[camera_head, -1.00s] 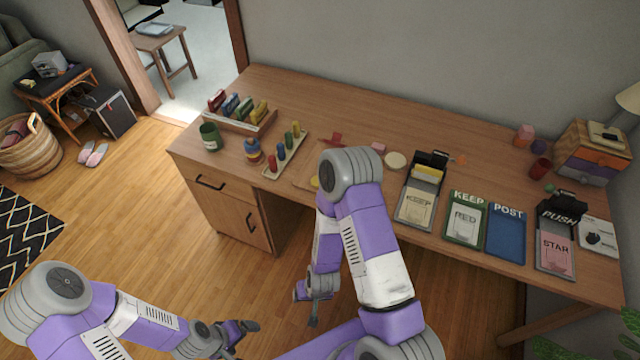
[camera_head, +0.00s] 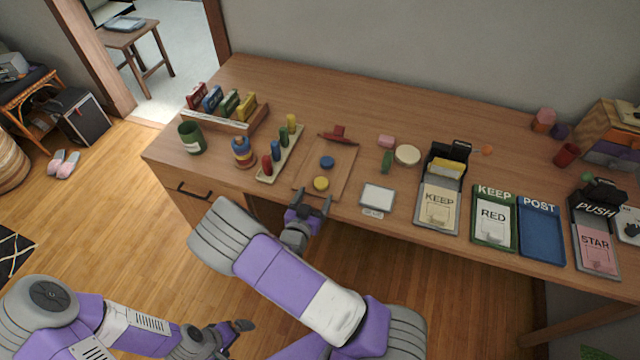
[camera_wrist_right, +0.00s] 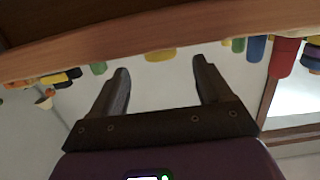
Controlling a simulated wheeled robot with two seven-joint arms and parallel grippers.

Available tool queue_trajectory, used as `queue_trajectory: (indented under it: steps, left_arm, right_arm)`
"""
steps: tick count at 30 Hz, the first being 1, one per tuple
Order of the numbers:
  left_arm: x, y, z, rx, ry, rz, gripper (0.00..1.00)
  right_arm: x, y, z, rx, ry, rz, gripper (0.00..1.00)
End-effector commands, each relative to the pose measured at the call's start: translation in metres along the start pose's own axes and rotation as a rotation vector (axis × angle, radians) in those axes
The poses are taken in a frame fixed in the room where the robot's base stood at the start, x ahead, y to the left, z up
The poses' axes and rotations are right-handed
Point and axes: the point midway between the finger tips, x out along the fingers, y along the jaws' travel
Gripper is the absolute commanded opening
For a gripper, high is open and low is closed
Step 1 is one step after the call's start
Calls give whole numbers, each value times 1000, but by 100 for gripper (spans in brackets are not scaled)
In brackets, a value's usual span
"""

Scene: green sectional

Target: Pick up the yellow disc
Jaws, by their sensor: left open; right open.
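The yellow disc (camera_head: 321,183) lies on a wooden board (camera_head: 341,172) near the front edge of the desk, in front of a blue disc (camera_head: 327,162). My right gripper (camera_head: 313,197) is open and empty at the desk's front edge, just short of the yellow disc. In the right wrist view, which looks upside down, the yellow disc (camera_wrist_right: 160,55) shows beyond and between the open fingers (camera_wrist_right: 162,85), not touching them. My left gripper (camera_head: 242,328) is open and empty, low at the bottom left, away from the desk.
On the desk (camera_head: 330,100), a peg rack (camera_head: 281,155) and a ring stacker (camera_head: 243,153) stand left of the board. A white-framed card (camera_head: 377,196), green block (camera_head: 387,161) and round cream disc (camera_head: 407,155) lie right of it. Trays (camera_head: 438,205) line the front right edge.

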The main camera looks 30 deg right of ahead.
Motion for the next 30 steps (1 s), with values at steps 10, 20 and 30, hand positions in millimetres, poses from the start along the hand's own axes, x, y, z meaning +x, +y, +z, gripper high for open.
queue_trajectory:
  steps: [10,20,30]
  left_arm:
    - [11,-4,0,0,0,0,100]
    - [10,-4,0,0,0,0,100]
    - [10,-4,0,0,0,0,100]
  right_arm:
    - [43,0,-2,0,-2,-1,78]
    - [44,0,-3,-1,-2,-1,63]
    - [43,0,-3,-1,-3,-1,19]
